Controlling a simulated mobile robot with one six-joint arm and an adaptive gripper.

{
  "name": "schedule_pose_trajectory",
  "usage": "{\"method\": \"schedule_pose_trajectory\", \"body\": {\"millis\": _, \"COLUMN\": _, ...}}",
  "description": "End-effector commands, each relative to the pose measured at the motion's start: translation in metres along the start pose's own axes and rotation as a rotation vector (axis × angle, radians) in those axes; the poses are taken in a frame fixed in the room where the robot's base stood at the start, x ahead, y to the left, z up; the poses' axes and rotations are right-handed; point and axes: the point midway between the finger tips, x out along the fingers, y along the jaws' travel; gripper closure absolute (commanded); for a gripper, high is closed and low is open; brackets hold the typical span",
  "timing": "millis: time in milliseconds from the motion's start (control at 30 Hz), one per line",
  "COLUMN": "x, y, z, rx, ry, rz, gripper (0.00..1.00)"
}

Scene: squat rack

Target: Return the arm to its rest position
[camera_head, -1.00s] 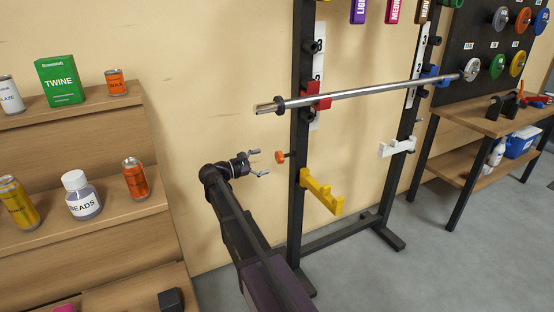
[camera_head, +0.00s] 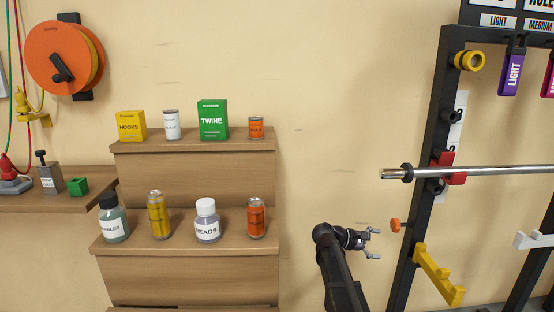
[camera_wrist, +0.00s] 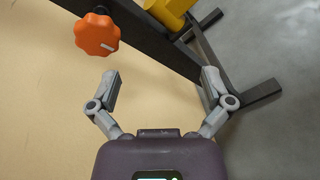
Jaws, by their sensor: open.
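My gripper (camera_head: 373,243) is open and empty at the end of my raised arm. In the head view it is just left of the squat rack's left upright (camera_head: 411,230), below the barbell (camera_head: 470,172). An orange knob (camera_head: 396,225) on the upright is close to the right of my fingertips. In the wrist view my two fingers (camera_wrist: 160,88) are spread apart with nothing between them. The orange knob (camera_wrist: 97,34) shows there beyond the left finger, apart from it.
A yellow safety arm (camera_head: 437,275) juts from the upright at lower right. A red hook (camera_head: 445,168) bears the barbell. Tiered wooden shelves (camera_head: 195,165) with cans, bottles and boxes stand at left. Bare wall (camera_head: 335,110) lies between shelves and rack.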

Motion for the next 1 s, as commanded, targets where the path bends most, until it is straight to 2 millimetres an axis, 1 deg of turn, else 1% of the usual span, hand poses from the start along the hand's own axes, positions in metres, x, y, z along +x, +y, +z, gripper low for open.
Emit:
{"method": "schedule_pose_trajectory", "body": {"millis": 33, "x": 0.0, "y": -0.017, "z": 0.004, "rx": 0.035, "ry": 0.039, "rz": -0.039, "gripper": 0.0}}
{"method": "schedule_pose_trajectory", "body": {"millis": 267, "x": -0.008, "y": -0.083, "z": -0.001, "rx": 0.212, "ry": 0.218, "rz": -0.255, "gripper": 0.0}}
{"method": "schedule_pose_trajectory", "body": {"millis": 400, "x": -0.02, "y": -0.121, "z": -0.002, "rx": 0.318, "ry": 0.308, "rz": -0.402, "gripper": 0.0}}
{"method": "schedule_pose_trajectory", "body": {"millis": 467, "x": -0.026, "y": -0.137, "z": -0.003, "rx": 0.361, "ry": 0.343, "rz": -0.469, "gripper": 0.0}}
{"method": "schedule_pose_trajectory", "body": {"millis": 600, "x": -0.045, "y": -0.172, "z": -0.001, "rx": 0.459, "ry": 0.412, "rz": -0.632, "gripper": 0.0}}
{"method": "schedule_pose_trajectory", "body": {"millis": 800, "x": -0.077, "y": -0.216, "z": 0.004, "rx": 0.582, "ry": 0.483, "rz": -0.872, "gripper": 0.0}}
{"method": "schedule_pose_trajectory", "body": {"millis": 1000, "x": -0.102, "y": -0.241, "z": 0.009, "rx": 0.657, "ry": 0.514, "rz": -1.046, "gripper": 0.0}}
